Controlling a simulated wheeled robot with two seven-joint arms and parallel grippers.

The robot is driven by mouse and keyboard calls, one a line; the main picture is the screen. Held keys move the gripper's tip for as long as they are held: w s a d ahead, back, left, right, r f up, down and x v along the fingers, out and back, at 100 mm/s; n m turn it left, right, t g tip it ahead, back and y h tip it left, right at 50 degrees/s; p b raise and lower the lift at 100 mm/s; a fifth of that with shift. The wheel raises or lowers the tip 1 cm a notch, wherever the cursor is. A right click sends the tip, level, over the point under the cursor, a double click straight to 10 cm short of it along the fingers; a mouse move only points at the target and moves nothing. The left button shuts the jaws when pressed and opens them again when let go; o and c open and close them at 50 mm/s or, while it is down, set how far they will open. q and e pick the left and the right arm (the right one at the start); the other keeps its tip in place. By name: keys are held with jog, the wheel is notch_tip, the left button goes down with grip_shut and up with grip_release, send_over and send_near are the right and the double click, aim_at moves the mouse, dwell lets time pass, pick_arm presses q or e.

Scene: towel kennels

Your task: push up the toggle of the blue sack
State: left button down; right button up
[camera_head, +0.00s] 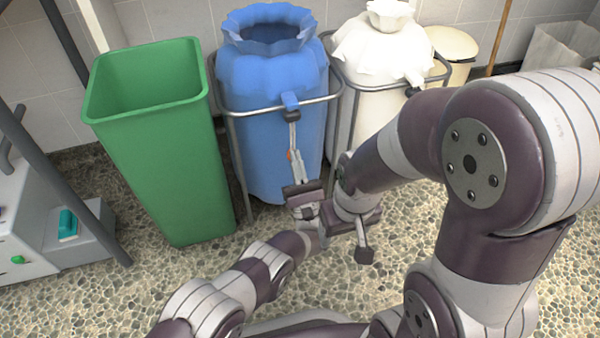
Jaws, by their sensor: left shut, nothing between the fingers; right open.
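The blue sack (262,140) stands upright in a metal frame, its gathered mouth (270,40) open at the top. A blue tab (290,100) sticks out at its front near the frame's hoop. A small dark toggle (291,116) sits just below the tab. My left gripper (292,127) points upward in front of the sack, shut and empty. Its fingertips are right under the toggle; I cannot tell whether they touch it. My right gripper (343,245) is open and empty, close to the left wrist and lower down, partly overlapping it in view.
A green bin (160,150) stands left of the sack. A white sack (375,60) in its own frame stands to the right, partly behind my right arm. A grey unit (80,245) is at far left. Pebbled floor (130,290) is clear in front of the bin.

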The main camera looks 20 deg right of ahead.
aim_at(292, 115)
pick_arm(q)
notch_tip(292, 115, up, 6)
jog(key=w+p, duration=0.2)
jog(key=p, duration=0.2)
jog(key=shift+r, duration=0.15)
pick_arm(e)
notch_tip(292, 115, up, 4)
jog(key=shift+r, duration=0.1)
pick_arm(q)
jog(key=shift+w, duration=0.1)
